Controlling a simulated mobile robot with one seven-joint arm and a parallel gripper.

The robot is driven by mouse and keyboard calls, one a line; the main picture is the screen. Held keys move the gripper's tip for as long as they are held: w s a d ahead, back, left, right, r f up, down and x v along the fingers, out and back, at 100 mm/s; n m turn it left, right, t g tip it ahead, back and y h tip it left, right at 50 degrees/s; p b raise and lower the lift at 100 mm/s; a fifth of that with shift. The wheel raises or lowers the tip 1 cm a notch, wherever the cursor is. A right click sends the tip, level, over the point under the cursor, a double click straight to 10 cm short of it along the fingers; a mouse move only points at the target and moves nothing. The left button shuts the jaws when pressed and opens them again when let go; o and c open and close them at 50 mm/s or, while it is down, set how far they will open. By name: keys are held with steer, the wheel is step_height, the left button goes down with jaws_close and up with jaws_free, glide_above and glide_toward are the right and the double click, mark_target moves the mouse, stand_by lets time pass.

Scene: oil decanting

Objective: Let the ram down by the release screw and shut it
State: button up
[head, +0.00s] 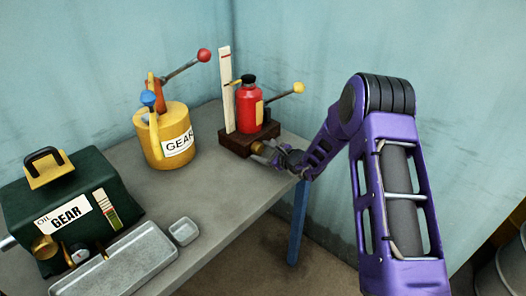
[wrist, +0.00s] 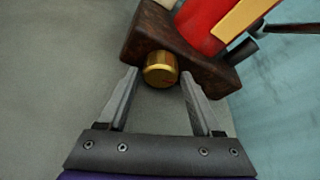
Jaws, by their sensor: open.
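The red bottle jack (head: 250,108) stands upright on a dark wooden block (head: 236,143) at the far right of the bench. Its ram top is black (head: 248,79), and a yellow-knobbed lever (head: 298,88) sticks out to the right. A white upright scale (head: 226,90) stands at its left. The brass release screw knob (wrist: 160,70) is on the block's near side in the wrist view. My gripper (wrist: 158,84) is open, with its fingertips on either side of the knob and gaps showing. In the head view my gripper (head: 268,152) partly hides the knob.
A yellow gear oil can (head: 165,135) with a red-knobbed lever (head: 204,55) stands left of the jack. A green oil box (head: 70,200), a grey tray (head: 120,265) and a small dish (head: 184,231) are nearer. The bench middle (head: 225,185) is clear.

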jaws_close()
stand_by(0.3)
steer(key=shift+r+m, duration=0.1)
steer(key=shift+m, duration=0.2)
steer(key=shift+w+d+m+g+y+p, duration=0.1)
steer(key=shift+m+g+y+p, duration=0.3)
steer(key=shift+m+g+p, duration=0.35)
steer(key=shift+m+g+y+p, duration=0.35)
steer(key=shift+m+p, duration=0.35)
steer(key=shift+m, duration=0.15)
jaws_free()
